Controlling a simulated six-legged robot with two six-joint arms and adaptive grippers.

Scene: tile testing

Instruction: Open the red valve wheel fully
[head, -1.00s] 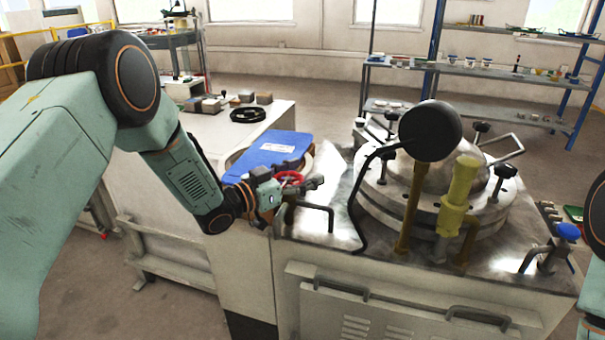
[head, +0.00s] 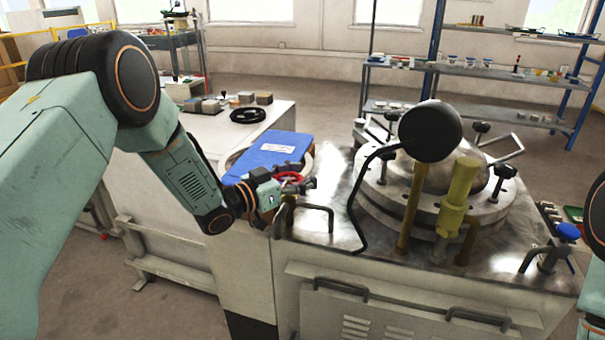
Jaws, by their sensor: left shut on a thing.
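The red valve wheel (head: 290,177) shows as a small red arc at the left end of the metal worktop, beside the blue object. My left gripper (head: 302,187) reaches it from the left and is shut on it. Its dark fingers hide much of the wheel and its stem. Part of my right arm shows at the right edge, but its gripper is out of view.
A blue flat object (head: 276,148) lies just behind the wheel. A bent metal pipe (head: 318,209) stands close to the right of my left gripper. A domed vessel (head: 440,180) with clamp knobs and yellow pipes (head: 456,197) fills the worktop's right part. A blue-handled tap (head: 567,231) stands at the right.

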